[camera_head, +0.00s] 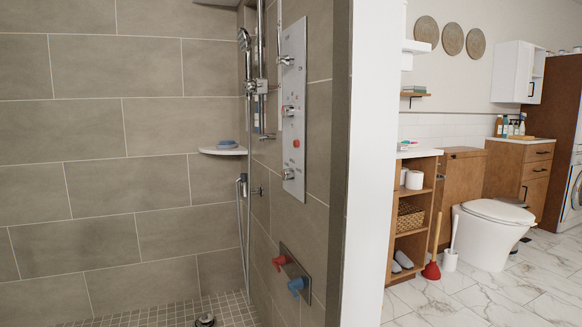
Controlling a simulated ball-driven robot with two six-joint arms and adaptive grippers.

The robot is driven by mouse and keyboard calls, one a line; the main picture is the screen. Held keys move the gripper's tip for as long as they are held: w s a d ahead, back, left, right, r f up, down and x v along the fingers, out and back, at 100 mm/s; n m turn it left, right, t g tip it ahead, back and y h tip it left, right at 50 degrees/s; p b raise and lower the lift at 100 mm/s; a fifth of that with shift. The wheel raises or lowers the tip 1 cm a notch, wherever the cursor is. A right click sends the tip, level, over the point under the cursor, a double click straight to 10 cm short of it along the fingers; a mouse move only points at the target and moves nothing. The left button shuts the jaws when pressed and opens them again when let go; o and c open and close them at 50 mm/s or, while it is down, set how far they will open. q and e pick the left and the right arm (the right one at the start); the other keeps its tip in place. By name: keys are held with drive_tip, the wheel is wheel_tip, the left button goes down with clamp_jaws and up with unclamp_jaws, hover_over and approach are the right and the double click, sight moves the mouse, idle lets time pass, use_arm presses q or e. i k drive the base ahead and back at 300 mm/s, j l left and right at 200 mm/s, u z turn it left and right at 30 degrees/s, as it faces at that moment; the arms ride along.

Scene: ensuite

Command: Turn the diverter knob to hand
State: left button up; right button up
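A tall silver shower panel (294,105) is on the right wall of the tiled shower. Three controls stick out of its left side: an upper one (286,60), a middle one (289,110) with a red mark, and a lower one (289,174). A red button (296,143) sits between the middle and lower controls. The panel's labels are too small to read, so I cannot tell which control is the diverter knob or where it points. Neither of my grippers is in view.
A hand shower (244,39) hangs on a rail left of the panel. Low on the wall, a plate carries red (280,262) and blue (298,285) handles. A white wall end (374,160) separates the shower from the toilet area.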

sight(287, 173)
drive_tip(key=i+j+z, duration=0.3)
drive_tip(key=i+j, duration=0.15)
drive_tip(key=i+j+z, duration=0.2)
drive_tip(key=j, duration=0.25)
drive_tip(key=i+j+z, duration=0.15)
drive_tip(key=j, duration=0.2)
drive_tip(key=i+j+z, duration=0.15)
drive_tip(key=j, duration=0.25)
drive_tip(key=i+j+z, duration=0.15)
drive_tip(key=j, duration=0.25)
drive_tip(key=i+j+z, duration=0.15)
drive_tip(key=j, duration=0.25)
drive_tip(key=i+j+z, duration=0.15)
drive_tip(key=j, duration=0.3)
